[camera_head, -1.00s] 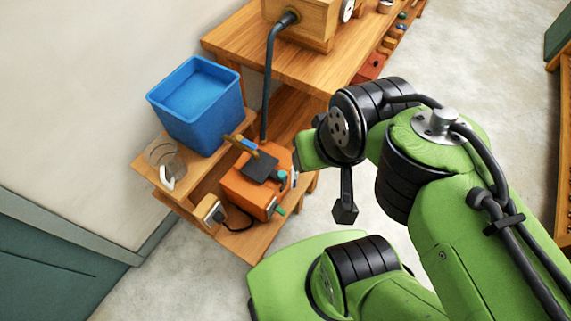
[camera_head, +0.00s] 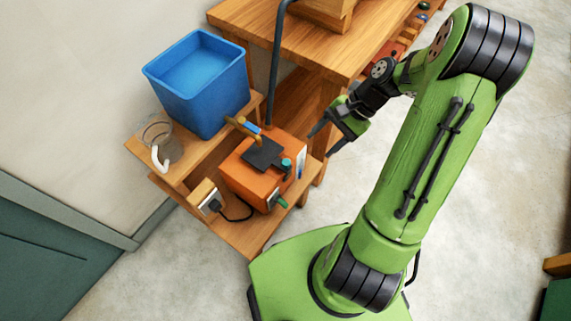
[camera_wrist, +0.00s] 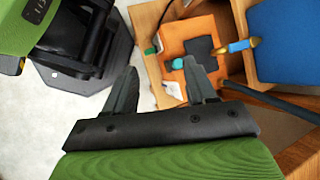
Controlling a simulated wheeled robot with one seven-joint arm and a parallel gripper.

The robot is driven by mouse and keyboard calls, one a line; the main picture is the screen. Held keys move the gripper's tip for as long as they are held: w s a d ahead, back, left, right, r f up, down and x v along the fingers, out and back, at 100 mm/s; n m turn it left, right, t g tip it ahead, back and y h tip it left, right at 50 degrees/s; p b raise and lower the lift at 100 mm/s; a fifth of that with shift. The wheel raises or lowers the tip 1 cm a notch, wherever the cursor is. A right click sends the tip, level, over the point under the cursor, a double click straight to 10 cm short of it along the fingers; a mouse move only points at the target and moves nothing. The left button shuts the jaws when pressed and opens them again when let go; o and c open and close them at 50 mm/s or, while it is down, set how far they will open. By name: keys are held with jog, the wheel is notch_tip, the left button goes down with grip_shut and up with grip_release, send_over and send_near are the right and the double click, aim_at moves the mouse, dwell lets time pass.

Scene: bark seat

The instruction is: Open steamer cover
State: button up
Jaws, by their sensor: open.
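The steamer is an orange box (camera_head: 254,182) on the low wooden shelf, with a dark square cover (camera_head: 263,154) lying flat on its top. A teal knob (camera_head: 287,164) sits beside the cover. In the wrist view the orange box (camera_wrist: 205,29) and the dark cover (camera_wrist: 200,48) show beyond my fingertips, with the teal knob (camera_wrist: 178,63) between them. My gripper (camera_head: 320,142) is open and empty, just right of the box and apart from it. It also shows in the wrist view (camera_wrist: 160,75). I cannot see any hinge clearly.
A blue tub (camera_head: 198,88) stands behind the box, and a brass valve with a blue handle (camera_head: 243,127) sticks out near the cover. A dark hose (camera_head: 277,70) rises behind. A clear cup (camera_head: 157,140) stands at the left. The wooden table (camera_head: 290,45) is behind; open floor lies right.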

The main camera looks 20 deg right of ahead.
jog(key=d+f+m+t+y+b, duration=0.3)
jog(key=f+m+y, duration=0.25)
jog(key=f, duration=0.65)
jog(key=m+t+y+b, duration=0.2)
jog(key=m+t+b, duration=0.1)
jog(key=m+t, duration=0.5)
send_near(285, 162)
jog(key=b+x, duration=0.2)
jog(key=x, duration=0.7)
jog(key=shift+w+a+f, duration=0.1)
jog(key=shift+w+a, duration=0.2)
grip_shut()
